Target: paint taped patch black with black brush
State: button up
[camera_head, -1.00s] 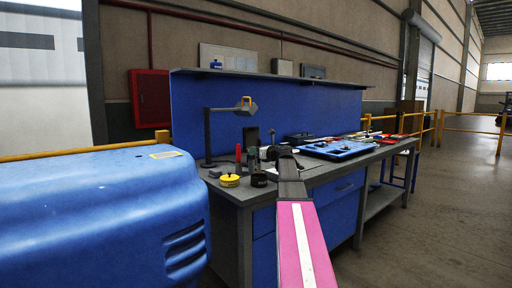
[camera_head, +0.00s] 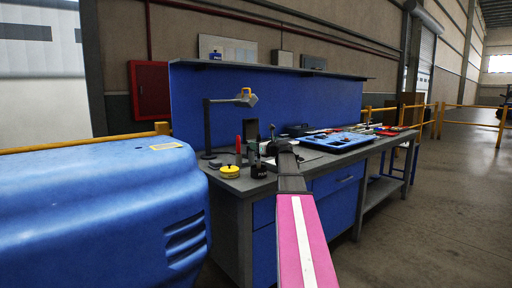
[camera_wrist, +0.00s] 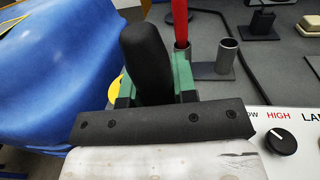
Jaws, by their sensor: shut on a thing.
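In the wrist view my gripper (camera_wrist: 152,92) has green fingers shut on a thick black rounded handle, which looks like the black brush (camera_wrist: 143,52). Its bristle end is hidden. Just beyond it, a red handle (camera_wrist: 180,22) stands upright in a metal tube. Beside that is an empty tube (camera_wrist: 228,55). In the head view my dark wrist reaches over the near end of the workbench (camera_head: 230,186), and the gripper is hidden there. A black tin (camera_head: 257,170) and a yellow tin (camera_head: 229,171) stand near the bench's left edge. I cannot make out a taped patch.
A white panel with a black knob (camera_wrist: 281,141) and red HIGH lettering lies close at the right of the wrist view. A lamp (camera_head: 207,130) and a blue tray (camera_head: 337,141) are on the bench. A large blue housing (camera_head: 100,215) fills the left.

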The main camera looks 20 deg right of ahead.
jog(key=shift+f, duration=0.55)
dwell(0.5)
dwell(0.5)
notch_tip(320, 180, up, 7)
dwell(1.0)
dwell(0.5)
